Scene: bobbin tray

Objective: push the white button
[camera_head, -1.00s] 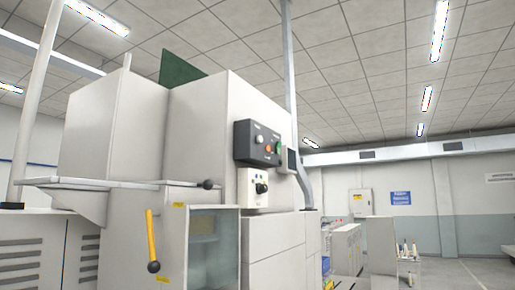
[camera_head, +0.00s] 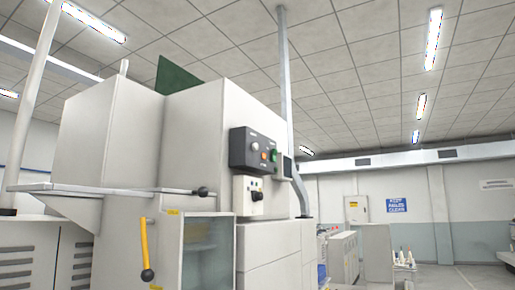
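The white button (camera_head: 254,146) is a small pale round knob at the upper left of a dark grey control box (camera_head: 243,158). The box is fixed to the front of a large light grey machine (camera_head: 190,150). An orange button (camera_head: 263,156) and a green button (camera_head: 274,155) are on the same box, to the right of the white one. Neither of my grippers shows in the head view.
A white switch panel (camera_head: 242,194) with a black knob is below the box. A yellow lever (camera_head: 145,245) and a black-knobbed handle (camera_head: 201,191) stick out from the machine. A grey post (camera_head: 285,90) rises behind. Open floor (camera_head: 470,277) lies at the right.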

